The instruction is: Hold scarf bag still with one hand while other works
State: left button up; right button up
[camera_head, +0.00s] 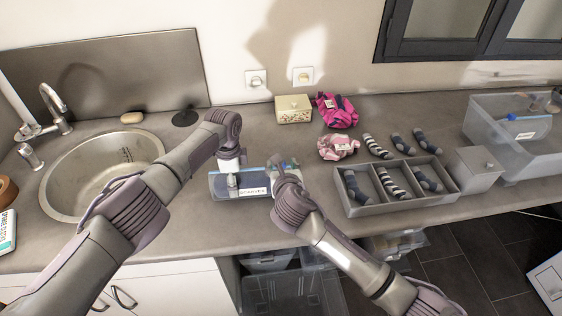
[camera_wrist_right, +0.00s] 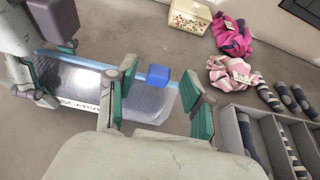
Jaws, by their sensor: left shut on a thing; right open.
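The scarf bag (camera_head: 254,192), clear with a blue zip edge and a white label, lies flat on the counter between my arms. My left gripper (camera_head: 230,181) comes down on its left part and is shut on it; it also shows at the left edge of the right wrist view (camera_wrist_right: 36,88). The blue zip slider (camera_wrist_right: 158,76) is near the right end of the zip. My right gripper (camera_wrist_right: 160,104) is open over the bag's right end, its fingers on either side of the slider with gaps. In the head view my right wrist hides the slider.
A grey divided tray (camera_head: 398,202) with socks stands to the right. A sink (camera_head: 100,172) is at the left, a clear bin (camera_head: 500,150) at the far right.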

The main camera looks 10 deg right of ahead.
jog(key=shift+x, duration=1.4)
grip_shut()
